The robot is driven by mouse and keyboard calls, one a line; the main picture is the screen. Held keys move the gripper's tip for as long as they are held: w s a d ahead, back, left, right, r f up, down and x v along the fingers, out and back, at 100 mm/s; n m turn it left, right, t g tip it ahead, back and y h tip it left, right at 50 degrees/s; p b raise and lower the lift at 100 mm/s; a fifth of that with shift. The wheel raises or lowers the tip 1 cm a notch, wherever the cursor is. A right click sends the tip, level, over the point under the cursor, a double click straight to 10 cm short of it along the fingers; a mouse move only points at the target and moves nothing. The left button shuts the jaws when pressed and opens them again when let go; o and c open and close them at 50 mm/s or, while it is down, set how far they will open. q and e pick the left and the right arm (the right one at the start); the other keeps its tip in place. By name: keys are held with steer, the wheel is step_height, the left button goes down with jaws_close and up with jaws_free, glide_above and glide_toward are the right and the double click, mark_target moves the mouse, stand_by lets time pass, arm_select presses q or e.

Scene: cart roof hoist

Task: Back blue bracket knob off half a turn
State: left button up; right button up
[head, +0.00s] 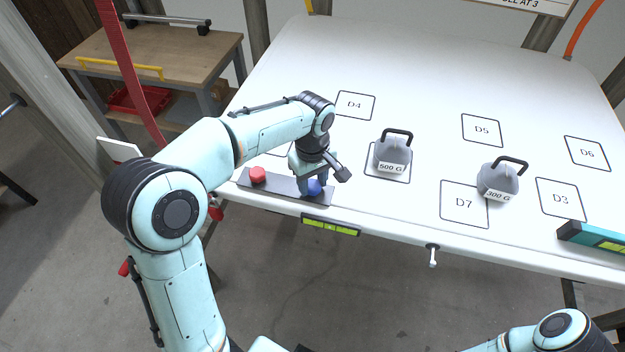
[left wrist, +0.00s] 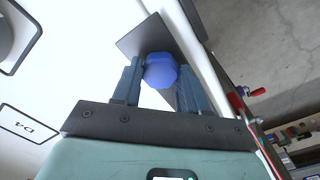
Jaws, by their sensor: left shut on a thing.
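The blue knob (head: 314,187) sits on a dark grey bracket strip (head: 283,187) at the near left edge of the white board. It also shows in the left wrist view (left wrist: 161,71), between the two fingers. My left gripper (head: 315,183) points down at the knob from above and is shut on it, one finger on each side. A red knob (head: 258,175) sits on the same strip to the left. The strip also shows in the left wrist view (left wrist: 150,38), behind the blue knob. My right gripper is out of view.
A 500 G weight (head: 392,153) and a 300 G weight (head: 498,181) with black handles stand on the board right of the left gripper. A green level vial (head: 331,227) is on the front edge. A teal level (head: 597,238) lies at the right.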

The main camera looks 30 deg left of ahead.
mark_target(312, 184)
arm_select(q)
steer(key=n, duration=0.5)
steer(key=shift+s+f+n, duration=0.1)
steer(key=shift+f+n, duration=0.1)
steer(key=shift+n, duration=0.1)
steer(key=n, duration=0.4)
steer(key=shift+n, duration=0.4)
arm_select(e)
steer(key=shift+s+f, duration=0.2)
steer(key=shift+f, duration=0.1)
arm_select(q)
steer(key=o, duration=1.1)
steer(key=shift+r, duration=0.2)
step_height(312, 184, up, 13)
steer(key=shift+r+p, duration=0.1)
steer(key=shift+p, duration=0.8)
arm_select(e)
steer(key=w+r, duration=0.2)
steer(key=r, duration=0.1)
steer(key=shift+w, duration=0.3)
